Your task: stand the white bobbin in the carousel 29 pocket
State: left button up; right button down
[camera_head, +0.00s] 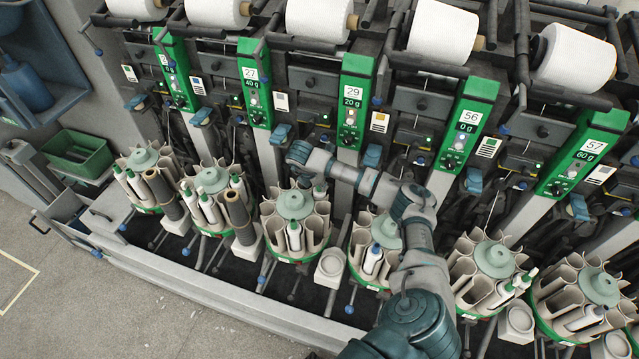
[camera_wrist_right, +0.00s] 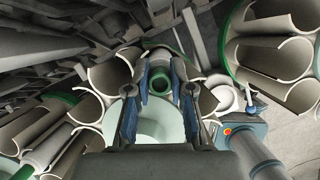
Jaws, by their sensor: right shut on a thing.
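My right gripper (camera_head: 318,180) is over the back of the carousel (camera_head: 294,205) standing below and left of the green 29 sign (camera_head: 353,92). In the right wrist view the two blue-padded fingers (camera_wrist_right: 170,92) are shut on the green-ended white bobbin (camera_wrist_right: 160,84), seen end-on. The bobbin's lower part is hidden, so I cannot tell how deep it sits. The carousel's pale green hub (camera_wrist_right: 150,122) shows just below it in that view, with open cream pockets around. Another white bobbin (camera_head: 294,238) stands in a front pocket of this carousel. My left gripper is out of view.
Similar carousels stand close on both sides, one at left (camera_head: 212,182) and one at right (camera_head: 385,228), several holding bobbins. Winder posts and large white cones (camera_head: 443,32) are behind. A small cream cup (camera_head: 330,267) stands between carousels. Floor is clear at front left.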

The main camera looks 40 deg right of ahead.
jog(key=c, duration=0.9)
grip_release()
jog(key=shift+c, duration=0.2)
jog(key=v, duration=1.2)
jog(key=shift+w, duration=0.1)
